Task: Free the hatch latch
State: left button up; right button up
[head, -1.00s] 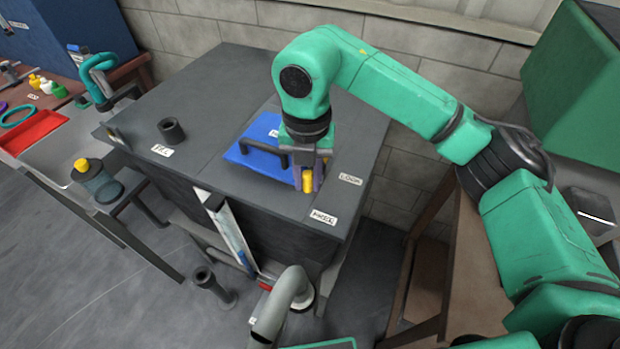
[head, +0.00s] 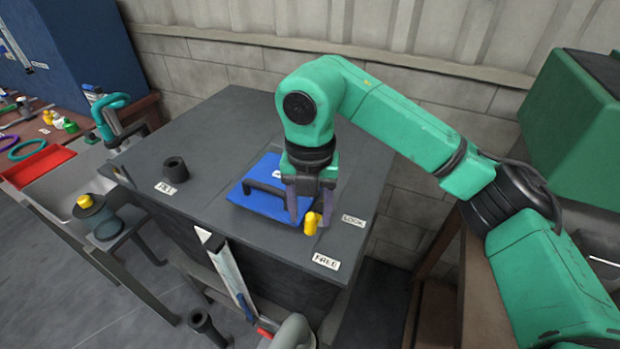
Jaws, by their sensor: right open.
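A blue hatch (head: 259,201) with a dark bar handle (head: 266,191) lies on top of the dark grey cabinet (head: 228,118). A yellow latch (head: 311,223) stands at the hatch's right edge, between the labels LOCK (head: 353,221) and FREE (head: 326,262). My right gripper (head: 299,216) points down over the right part of the hatch. The gripper hides part of the hatch. My left gripper is not in view.
A short black tube (head: 175,169) stands on the cabinet near a label reading FILL. A green box (head: 575,115) stands at the right. The cabinet's rear top is clear.

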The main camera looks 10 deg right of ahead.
notch_tip(320, 180, up, 12)
jog(key=p, duration=0.1)
dwell(0.4)
